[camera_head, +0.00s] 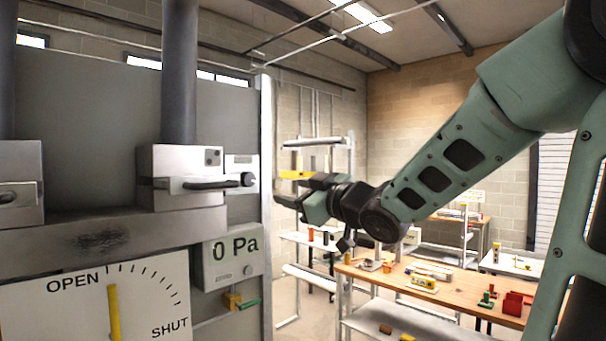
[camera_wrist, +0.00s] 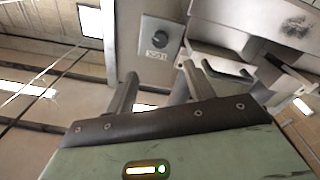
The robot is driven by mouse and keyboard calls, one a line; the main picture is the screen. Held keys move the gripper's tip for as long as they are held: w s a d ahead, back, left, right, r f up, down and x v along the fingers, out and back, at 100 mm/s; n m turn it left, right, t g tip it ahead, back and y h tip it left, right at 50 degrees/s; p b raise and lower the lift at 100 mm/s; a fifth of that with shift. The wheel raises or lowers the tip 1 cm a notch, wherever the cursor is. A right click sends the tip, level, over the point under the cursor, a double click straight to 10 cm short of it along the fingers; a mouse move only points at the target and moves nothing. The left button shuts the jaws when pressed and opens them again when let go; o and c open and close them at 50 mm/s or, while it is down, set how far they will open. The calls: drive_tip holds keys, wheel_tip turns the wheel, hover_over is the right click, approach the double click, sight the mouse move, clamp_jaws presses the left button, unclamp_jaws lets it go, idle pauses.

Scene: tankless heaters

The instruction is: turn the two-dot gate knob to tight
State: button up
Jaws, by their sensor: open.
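The two-dot gate is a metal block (camera_head: 180,165) on a grey pipe, with a small dark dot mark at its upper right. A dark round knob (camera_head: 248,180) sits on a pale plate (camera_head: 243,161) at its right. The wrist view shows the knob (camera_wrist: 160,39) with a small label below it, too blurred to read surely. A dark lever handle (camera_head: 205,185) reaches across the block's front. My gripper (camera_head: 287,191) is open and empty, right of the knob and apart from it. In the wrist view its fingertips (camera_wrist: 159,72) point toward the plate.
The lever handle (camera_wrist: 230,70) juts out near the knob. Below are a 0 Pa display (camera_head: 233,253), an OPEN/SHUT dial (camera_head: 60,310) with a yellow needle, and a green-handled valve (camera_head: 245,304). Another gate (camera_head: 20,170) stands left. A cluttered workbench (camera_head: 460,291) stands behind my arm.

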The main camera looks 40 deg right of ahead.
drive_tip(key=shift+s+p, duration=0.6)
drive_tip(key=shift+s, duration=0.3)
drive_tip(key=shift+f, duration=0.15)
drive_tip(key=a+f+g+b, duration=0.35)
drive_tip(key=a+f, duration=0.25)
drive_tip(key=f, duration=0.4)
drive_tip(key=s+a+f+g+y+b, duration=0.1)
drive_tip(key=a+f+g+b, duration=0.25)
drive_tip(key=a+f, duration=0.45)
drive_tip(key=a+f+g+b, duration=0.2)
drive_tip(key=a+f+b, duration=0.25)
drive_tip(key=f, duration=0.75)
drive_tip(key=s+a+f+n+g+b, duration=0.1)
drive_tip(key=s+a+f+g+b, duration=0.3)
drive_tip(key=s+f, duration=0.4)
drive_tip(key=s+a+f+n+g+b, duration=0.1)
drive_tip(key=s+a+f+g+b, duration=0.3)
drive_tip(key=s+f, duration=0.4)
drive_tip(key=s+a+g, duration=0.1)
drive_tip(key=s+a, duration=0.1)
drive_tip(key=s, duration=0.2)
drive_tip(key=shift+s+a+n+g+h, duration=0.25)
drive_tip(key=shift+a+n+g+h, duration=0.05)
drive_tip(key=shift+g+h, duration=0.1)
